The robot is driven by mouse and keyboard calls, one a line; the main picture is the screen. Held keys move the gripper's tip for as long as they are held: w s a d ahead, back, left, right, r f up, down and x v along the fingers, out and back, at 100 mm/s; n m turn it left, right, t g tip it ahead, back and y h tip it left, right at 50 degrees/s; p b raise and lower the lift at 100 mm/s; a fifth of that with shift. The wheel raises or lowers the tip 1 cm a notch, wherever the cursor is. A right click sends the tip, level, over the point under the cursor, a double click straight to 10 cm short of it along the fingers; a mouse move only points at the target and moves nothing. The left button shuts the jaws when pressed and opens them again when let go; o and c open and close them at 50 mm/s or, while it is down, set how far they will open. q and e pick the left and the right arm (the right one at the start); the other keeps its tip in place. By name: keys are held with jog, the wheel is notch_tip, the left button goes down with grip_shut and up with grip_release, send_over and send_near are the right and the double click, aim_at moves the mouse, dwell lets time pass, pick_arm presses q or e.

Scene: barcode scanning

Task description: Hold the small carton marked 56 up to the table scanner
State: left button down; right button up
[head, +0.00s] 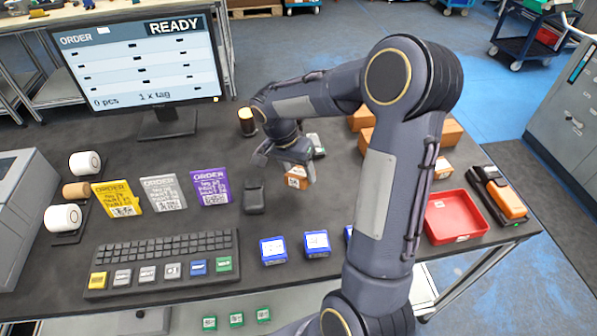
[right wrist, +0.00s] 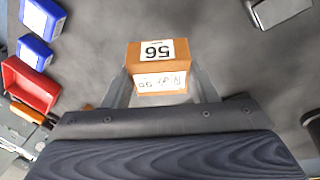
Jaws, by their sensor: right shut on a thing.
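The small carton marked 56 (right wrist: 155,66) is brown with a white label reading 56. It sits between the fingers of my right gripper (right wrist: 152,92), which is shut on it. In the head view the same carton (head: 297,178) is near the middle of the table, under my right gripper (head: 285,165). A small dark device (head: 254,197), perhaps the table scanner, stands just left of the carton, apart from it. My right arm crosses the head view and hides part of the table. My left gripper is not in view.
A monitor (head: 140,72) reading READY stands at the back left. Yellow, grey and purple order cards (head: 211,187) stand left of the dark device. A keyboard (head: 160,262) and blue boxes (head: 273,250) lie in front. A red tray (head: 455,217) is at the right.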

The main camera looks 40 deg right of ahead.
aim_at(296, 168)
jog(key=shift+w+d+f, duration=0.3)
jog(key=shift+w+f, duration=0.25)
jog(key=shift+f, duration=0.1)
jog(key=shift+w+d+f, duration=0.3)
jog(key=shift+w+f, duration=0.25)
jog(key=shift+f, duration=0.05)
jog(key=s+a+r+p, duration=0.3)
jog(key=s+a+r, duration=0.3)
jog(key=s+r, duration=0.4)
jog(key=shift+s+a, duration=0.15)
jog(key=shift+s, duration=0.55)
